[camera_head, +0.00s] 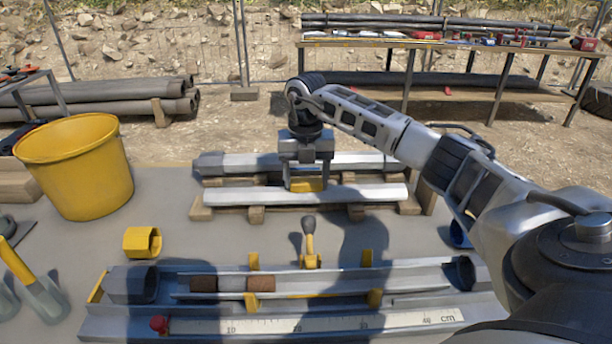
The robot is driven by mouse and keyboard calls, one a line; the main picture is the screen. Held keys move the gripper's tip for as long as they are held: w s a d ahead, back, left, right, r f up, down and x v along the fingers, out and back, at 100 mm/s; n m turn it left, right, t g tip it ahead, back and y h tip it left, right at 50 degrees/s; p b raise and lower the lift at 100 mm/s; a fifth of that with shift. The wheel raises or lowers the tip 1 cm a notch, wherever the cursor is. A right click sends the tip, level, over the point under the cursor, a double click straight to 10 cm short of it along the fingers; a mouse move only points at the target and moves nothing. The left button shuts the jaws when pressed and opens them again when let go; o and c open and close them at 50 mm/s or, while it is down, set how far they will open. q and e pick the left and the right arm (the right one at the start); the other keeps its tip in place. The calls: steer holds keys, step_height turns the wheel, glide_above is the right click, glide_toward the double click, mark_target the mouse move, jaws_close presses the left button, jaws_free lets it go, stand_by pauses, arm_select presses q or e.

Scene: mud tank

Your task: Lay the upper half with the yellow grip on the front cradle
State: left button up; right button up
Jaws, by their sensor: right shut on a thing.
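My right gripper (307,173) comes down from above, shut on the yellow grip (308,185). The grip sits at the middle of a long pale half-tube (365,194), the upper half, which lies level along the front of the low wooden cradles (257,214). The half-tube looks in line with the front cradle; I cannot tell whether its full weight rests there. The jaws partly hide the grip. A second pale tube (361,161) with a grey end lies along the rear cradle. My left gripper is not in view.
In front, a grey trough (424,273) holds a brown core (232,283), with a yellow lever (310,244) behind and a ruler (358,321) before it.

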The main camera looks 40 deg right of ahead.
mark_target(306, 181)
steer(key=shift+f, duration=0.45)
steer(key=o, duration=1.3)
step_height(306, 181, up, 13)
